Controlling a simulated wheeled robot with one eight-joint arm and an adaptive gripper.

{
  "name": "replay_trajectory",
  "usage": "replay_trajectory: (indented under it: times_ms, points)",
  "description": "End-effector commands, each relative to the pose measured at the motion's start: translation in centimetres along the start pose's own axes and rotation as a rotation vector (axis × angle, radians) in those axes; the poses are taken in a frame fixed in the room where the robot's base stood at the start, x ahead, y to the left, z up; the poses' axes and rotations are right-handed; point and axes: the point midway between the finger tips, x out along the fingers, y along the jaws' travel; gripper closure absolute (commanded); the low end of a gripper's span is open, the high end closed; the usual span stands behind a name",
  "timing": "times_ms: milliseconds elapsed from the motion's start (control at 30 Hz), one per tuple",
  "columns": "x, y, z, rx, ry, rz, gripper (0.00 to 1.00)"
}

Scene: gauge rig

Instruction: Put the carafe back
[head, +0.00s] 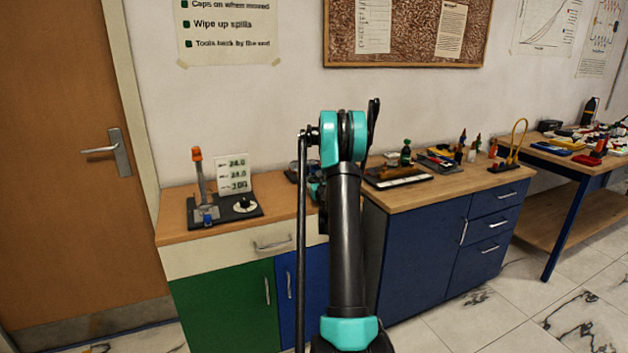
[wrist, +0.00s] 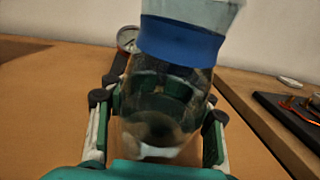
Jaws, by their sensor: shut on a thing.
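The carafe (wrist: 160,100) is a clear, see-through vessel with a blue band near its top, in the middle of the wrist view. My gripper (wrist: 160,118) is shut on it, with one finger at each side of its body. The carafe leans slightly to the right in this view. A round gauge (wrist: 127,38) on a dark base shows partly behind it. Whether the carafe touches the wooden top is unclear. In the head view my arm hides the carafe and most of my gripper.
A rig (head: 225,209) with an orange-topped post, number card and knob stands on the left cabinet (head: 175,225). Right of my arm, a blue cabinet (head: 425,245) carries a dark tray (head: 398,180) and small bottles. Bare wood lies left of the carafe in the wrist view.

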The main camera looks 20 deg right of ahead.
Motion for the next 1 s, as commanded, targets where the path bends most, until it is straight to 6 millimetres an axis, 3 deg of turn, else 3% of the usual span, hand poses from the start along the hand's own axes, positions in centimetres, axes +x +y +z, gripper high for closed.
replay_trajectory:
  times_ms: [233, 267, 467, 833, 1000]
  points:
    - [0.0, 0.0, -0.2, 0.0, 0.0, 0.0, 0.99]
    - [0.0, 0.0, -0.2, 0.0, 0.0, 0.0, 0.54]
    - [0.0, 0.0, -0.2, 0.0, 0.0, 0.0, 0.29]
    - [0.0, 0.0, 0.1, 0.0, 0.0, 0.0, 0.26]
    - [-2.0, -0.1, 0.1, 0.0, 0.0, -0.001, 0.26]
